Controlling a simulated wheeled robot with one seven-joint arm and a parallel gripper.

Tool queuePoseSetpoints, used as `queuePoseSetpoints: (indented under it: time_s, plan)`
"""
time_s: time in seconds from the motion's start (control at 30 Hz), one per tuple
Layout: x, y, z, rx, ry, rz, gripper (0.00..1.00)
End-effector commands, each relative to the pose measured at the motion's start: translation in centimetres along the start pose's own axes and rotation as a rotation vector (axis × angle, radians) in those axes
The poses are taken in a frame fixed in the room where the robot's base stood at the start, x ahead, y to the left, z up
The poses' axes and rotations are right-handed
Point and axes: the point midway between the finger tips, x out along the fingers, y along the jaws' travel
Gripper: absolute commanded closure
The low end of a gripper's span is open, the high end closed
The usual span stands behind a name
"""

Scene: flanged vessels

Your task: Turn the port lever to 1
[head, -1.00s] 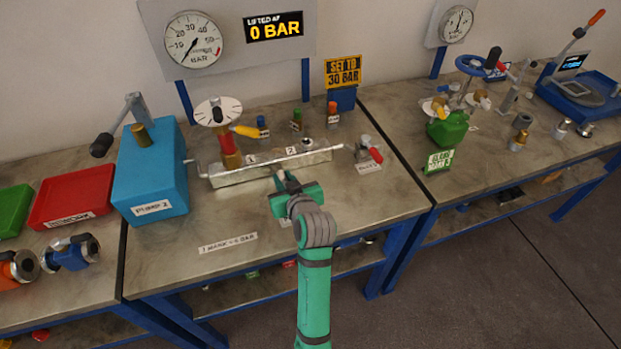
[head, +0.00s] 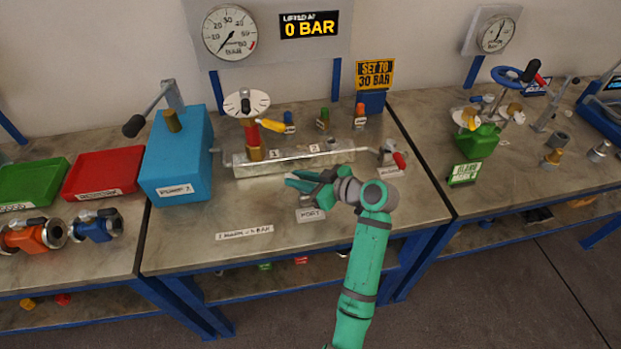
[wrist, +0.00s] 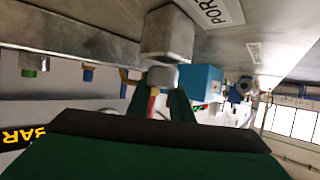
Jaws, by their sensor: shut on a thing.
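My gripper (head: 298,181) is low over the front of the middle bench, just in front of the long metal manifold block (head: 290,160). Its fingers point left in the head view. In the wrist view the dark green fingers (wrist: 165,103) close around a small grey end piece, which I take as the port lever (wrist: 162,77). A square metal block (wrist: 168,35) is just beyond it. The PORT label (head: 311,215) lies in front of the gripper. Number plates 1 (head: 274,154) and 2 (head: 314,148) are on the manifold. My gripper hides the lever in the head view.
A blue pump box (head: 177,165) stands left of the manifold. A red-handled valve (head: 398,160) is at its right end. A dialled valve with a yellow handle (head: 270,125) rises at its left. The gauge display (head: 309,27) reads 0 BAR. The front bench surface is mostly clear.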

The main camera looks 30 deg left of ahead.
Motion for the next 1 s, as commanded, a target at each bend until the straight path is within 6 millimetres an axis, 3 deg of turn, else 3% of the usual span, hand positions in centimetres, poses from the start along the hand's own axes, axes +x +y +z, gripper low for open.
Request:
queuePoseSetpoints:
  time_s: [0.57,0.6,0.67,1.0]
  plan:
    - [1.0,-0.94,-0.11,-0.017,-0.005,-0.051,1.0]
    - [1.01,-0.95,-0.1,-0.017,-0.005,-0.051,0.76]
    - [1.0,-0.94,-0.11,-0.016,-0.005,-0.05,0.62]
    - [0.7,-0.78,-0.24,-0.017,-0.002,-0.045,0.62]
